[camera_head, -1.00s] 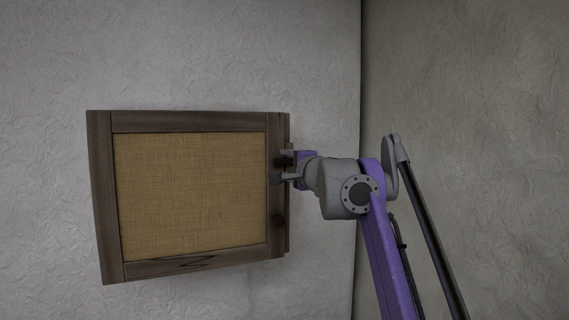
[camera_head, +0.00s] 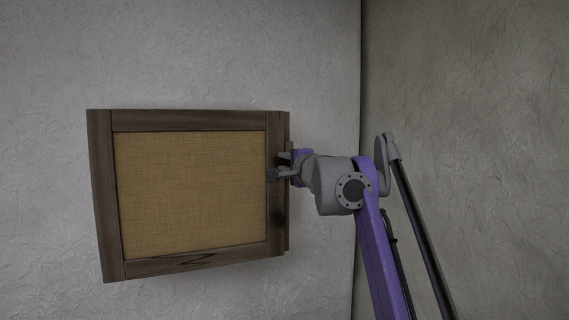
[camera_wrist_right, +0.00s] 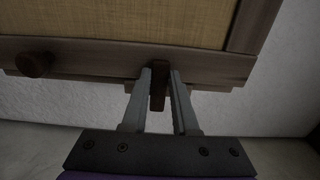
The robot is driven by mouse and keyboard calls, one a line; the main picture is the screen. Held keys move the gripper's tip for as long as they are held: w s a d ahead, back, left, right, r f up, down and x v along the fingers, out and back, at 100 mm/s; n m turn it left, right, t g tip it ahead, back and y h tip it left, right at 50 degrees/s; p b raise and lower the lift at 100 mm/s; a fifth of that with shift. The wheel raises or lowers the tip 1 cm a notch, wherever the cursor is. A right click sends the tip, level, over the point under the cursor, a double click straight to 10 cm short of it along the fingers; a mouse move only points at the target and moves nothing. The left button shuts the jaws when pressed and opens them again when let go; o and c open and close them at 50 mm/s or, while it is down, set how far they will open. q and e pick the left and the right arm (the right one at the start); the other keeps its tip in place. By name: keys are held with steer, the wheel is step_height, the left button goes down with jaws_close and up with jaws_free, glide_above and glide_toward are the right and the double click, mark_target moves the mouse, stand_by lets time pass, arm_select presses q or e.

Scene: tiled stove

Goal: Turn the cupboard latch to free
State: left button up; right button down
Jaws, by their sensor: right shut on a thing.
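The cupboard (camera_head: 190,122) hangs on the wall, with a dark wooden frame around a woven tan door panel (camera_head: 190,195). My right gripper (camera_head: 276,168) is at the right edge of the cupboard's frame. In the right wrist view, the two fingers of my right gripper (camera_wrist_right: 160,88) are closed around a small brown wooden latch (camera_wrist_right: 158,85) at the frame's edge. The latch is mostly hidden behind the fingers in the head view. My left gripper is in neither view.
A round wooden knob (camera_wrist_right: 34,64) sticks out of the frame; it also shows in the head view (camera_head: 279,217), below my right gripper. Bare plaster wall (camera_head: 220,50) surrounds the cupboard, and a room corner lies to the right, behind my right arm.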

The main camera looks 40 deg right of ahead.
steer(key=shift+f+n, duration=0.2)
steer(key=shift+n, duration=0.55)
steer(key=shift+f+n, duration=0.15)
steer(key=shift+n, duration=0.6)
steer(key=c, duration=0.7)
jaws_free()
steer(key=b+v, duration=0.1)
steer(key=v, duration=1)
steer(key=shift+d, duration=0.1)
steer(key=shift+w, duration=0.1)
